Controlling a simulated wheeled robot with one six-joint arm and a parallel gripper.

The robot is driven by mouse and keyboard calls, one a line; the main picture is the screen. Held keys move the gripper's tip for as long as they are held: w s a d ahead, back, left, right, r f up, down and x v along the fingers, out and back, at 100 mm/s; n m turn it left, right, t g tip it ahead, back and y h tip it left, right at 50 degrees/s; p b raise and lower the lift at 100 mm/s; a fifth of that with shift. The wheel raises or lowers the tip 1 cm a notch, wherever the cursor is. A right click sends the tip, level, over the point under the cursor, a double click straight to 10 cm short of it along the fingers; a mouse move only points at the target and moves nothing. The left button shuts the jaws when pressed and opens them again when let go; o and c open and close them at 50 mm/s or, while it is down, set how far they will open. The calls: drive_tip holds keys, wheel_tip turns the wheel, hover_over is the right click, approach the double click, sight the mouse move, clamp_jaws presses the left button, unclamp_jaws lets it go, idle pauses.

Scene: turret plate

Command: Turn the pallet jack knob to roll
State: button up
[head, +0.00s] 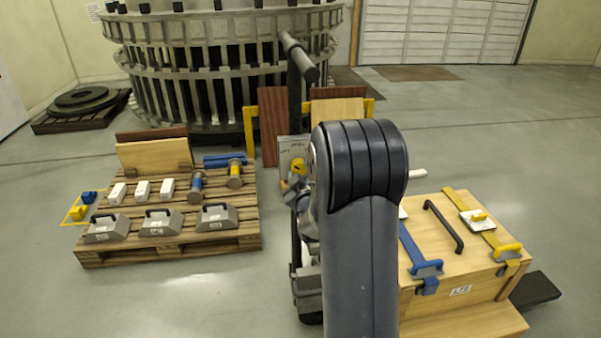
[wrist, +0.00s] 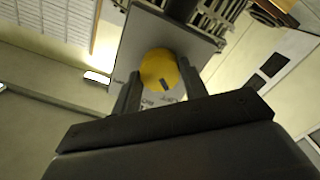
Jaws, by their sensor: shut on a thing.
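The yellow knob (wrist: 158,70) sits on a pale plate (wrist: 127,50) with dark lettering, most of it too small or covered to read. A dark mark shows on the knob's face. My gripper (wrist: 160,88) is shut on the knob, with one dark finger at each side. In the head view the knob (head: 298,165) shows on the plate (head: 289,148) of the pallet jack (head: 303,75), just left of my arm. My arm hides much of the jack, and my gripper (head: 297,182) is partly hidden there. I cannot tell which word the knob points at.
A wooden pallet (head: 170,243) with grey weights and spools stands to the left. A wooden crate (head: 480,265) with blue and yellow straps stands close at the right. A large ringed turret structure (head: 220,60) rises behind. Open floor lies between pallet and jack.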

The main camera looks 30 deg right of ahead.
drive_tip(key=shift+f+b, duration=0.15)
drive_tip(key=shift+b, duration=0.3)
drive_tip(key=shift+c, duration=0.2)
drive_tip(key=shift+m+b, duration=0.8)
drive_tip(key=shift+b, duration=0.05)
drive_tip(key=m+b, duration=0.2)
drive_tip(key=b, duration=0.1)
drive_tip(key=shift+f, duration=0.1)
drive_tip(key=m+b, duration=0.3)
drive_tip(key=shift+m, duration=0.3)
drive_tip(key=shift+d+r+m+b, duration=0.1)
drive_tip(key=shift+r+m+b, duration=0.15)
drive_tip(key=shift+m+b, duration=0.75)
drive_tip(key=shift+m, duration=0.4)
drive_tip(key=o, duration=1)
